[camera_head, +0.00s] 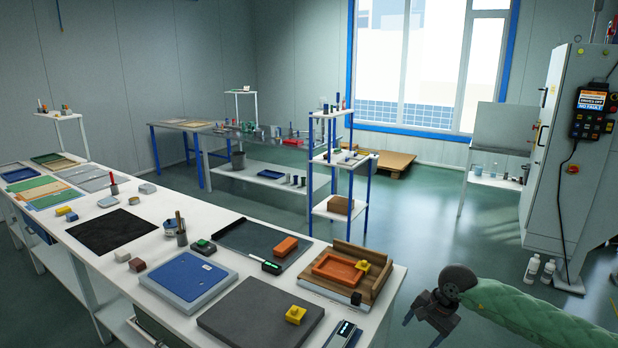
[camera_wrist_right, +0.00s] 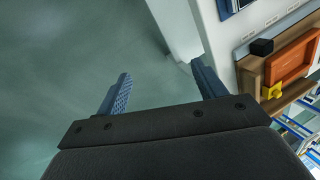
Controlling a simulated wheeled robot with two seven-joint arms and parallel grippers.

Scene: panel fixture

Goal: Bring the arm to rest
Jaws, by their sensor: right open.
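My right gripper (camera_head: 423,322) is at the lower right of the head view, at the end of my green-sleeved arm. It hangs beyond the right end of the white table, above the floor. In the right wrist view its two blue fingers (camera_wrist_right: 158,88) are spread wide with nothing between them. Only the green floor and a white table part show past the fingertips. My left gripper is in neither view.
The white table (camera_head: 155,204) carries a wooden tray (camera_head: 383,276) with an orange bin (camera_head: 340,268), a blue panel (camera_head: 188,278) and a dark grey slab (camera_head: 245,318). A grey cabinet (camera_head: 570,150) stands at right. White bottles (camera_head: 532,268) stand beside it. Floor between is clear.

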